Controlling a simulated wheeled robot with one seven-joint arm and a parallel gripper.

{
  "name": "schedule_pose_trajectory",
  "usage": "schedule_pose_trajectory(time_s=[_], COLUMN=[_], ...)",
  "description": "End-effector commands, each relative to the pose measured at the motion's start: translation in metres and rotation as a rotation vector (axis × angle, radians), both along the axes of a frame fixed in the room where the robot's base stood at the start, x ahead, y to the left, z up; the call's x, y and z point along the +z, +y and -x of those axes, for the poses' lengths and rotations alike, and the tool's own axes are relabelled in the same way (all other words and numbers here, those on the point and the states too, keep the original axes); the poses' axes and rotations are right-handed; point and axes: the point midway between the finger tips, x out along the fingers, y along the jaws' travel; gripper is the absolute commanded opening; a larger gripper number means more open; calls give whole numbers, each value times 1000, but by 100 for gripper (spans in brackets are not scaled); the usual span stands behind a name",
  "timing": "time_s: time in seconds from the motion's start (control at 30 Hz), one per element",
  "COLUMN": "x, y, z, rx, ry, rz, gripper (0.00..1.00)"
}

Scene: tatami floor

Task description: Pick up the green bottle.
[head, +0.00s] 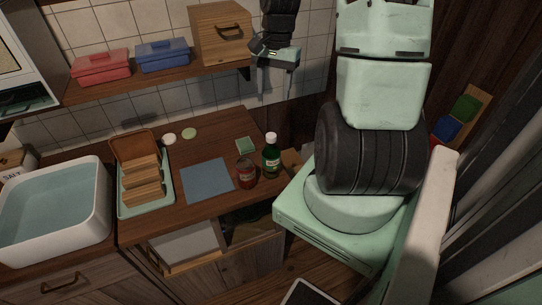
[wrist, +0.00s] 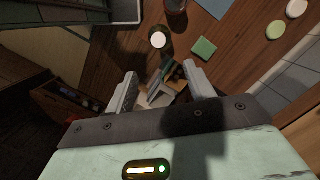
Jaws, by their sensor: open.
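The green bottle (head: 271,160) stands upright on the wooden counter near its right front edge, with a white cap and a pale label. In the wrist view I see the bottle (wrist: 158,41) from above, its white cap up, beyond my fingertips. My gripper (head: 266,92) is raised above and behind the bottle, near the shelf's right end, fingers pointing down. In the wrist view my gripper (wrist: 158,80) is open, with nothing held between the fingers. They are apart from the bottle.
A red-brown jar (head: 246,174) stands close left of the bottle. A green square (head: 245,146) lies behind it, a blue-grey mat (head: 207,180) further left. A brown object (head: 291,160) is just right of the bottle. The shelf (head: 160,80) with boxes is above the counter.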

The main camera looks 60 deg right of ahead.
Motion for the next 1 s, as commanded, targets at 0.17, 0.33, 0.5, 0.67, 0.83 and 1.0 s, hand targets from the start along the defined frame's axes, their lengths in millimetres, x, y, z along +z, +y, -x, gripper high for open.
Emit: schedule_pose_trajectory(time_s=[0.17, 0.33, 0.5, 0.67, 0.83, 1.0], x=[-37, -70, -94, -103, -115, -137], y=[8, 13, 16, 17, 20, 25], z=[2, 3, 4, 4, 6, 8], rx=[3, 6, 5, 5, 6, 7], ry=[4, 5, 2, 1, 3, 2], rz=[-7, -6, -4, -2, -5, -5], gripper=[54, 54, 54, 54, 54, 54])
